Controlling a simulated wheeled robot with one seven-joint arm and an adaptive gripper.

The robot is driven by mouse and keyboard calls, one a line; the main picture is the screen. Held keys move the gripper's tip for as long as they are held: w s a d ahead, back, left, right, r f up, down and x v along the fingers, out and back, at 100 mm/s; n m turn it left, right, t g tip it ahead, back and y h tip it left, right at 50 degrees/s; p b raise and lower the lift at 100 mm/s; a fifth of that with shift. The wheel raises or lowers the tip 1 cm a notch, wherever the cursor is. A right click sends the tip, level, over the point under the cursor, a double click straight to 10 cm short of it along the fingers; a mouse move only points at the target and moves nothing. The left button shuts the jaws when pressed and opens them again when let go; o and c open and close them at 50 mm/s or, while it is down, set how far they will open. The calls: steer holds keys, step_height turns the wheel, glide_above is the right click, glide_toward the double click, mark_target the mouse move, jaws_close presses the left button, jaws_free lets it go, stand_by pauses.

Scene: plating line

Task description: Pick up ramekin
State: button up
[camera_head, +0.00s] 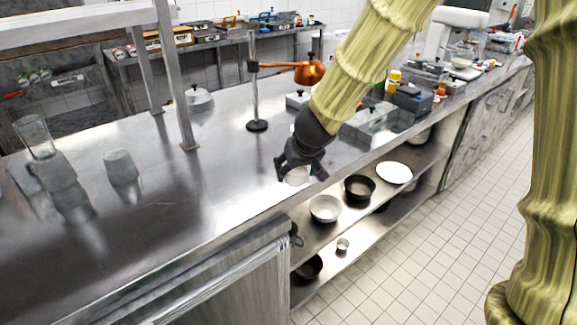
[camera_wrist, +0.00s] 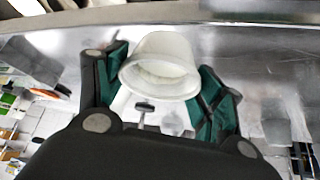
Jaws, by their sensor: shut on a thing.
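The ramekin (camera_wrist: 160,62) is a small pale, whitish cup. In the wrist view it sits between the two green-padded fingers of my gripper (camera_wrist: 163,84), which are shut on it from both sides. In the head view my dark gripper (camera_head: 300,163) points down near the front edge of the steel counter. The ramekin (camera_head: 296,177) shows there as a pale patch between the fingers, partly hidden by them. I cannot tell whether it touches the counter.
A copper pot (camera_head: 309,70) hangs by a stand (camera_head: 255,100) behind my gripper. Clear glasses (camera_head: 121,167) stand at the left of the counter. Bowls (camera_head: 325,208) and a white plate (camera_head: 394,172) sit on the open shelf below. The counter's middle (camera_head: 215,190) is clear.

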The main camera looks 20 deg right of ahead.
steer(key=s+d, duration=0.1)
steer(key=s, duration=0.5)
steer(key=shift+r+b, duration=0.3)
steer(key=shift+b, duration=0.1)
steer(key=shift+a, duration=0.1)
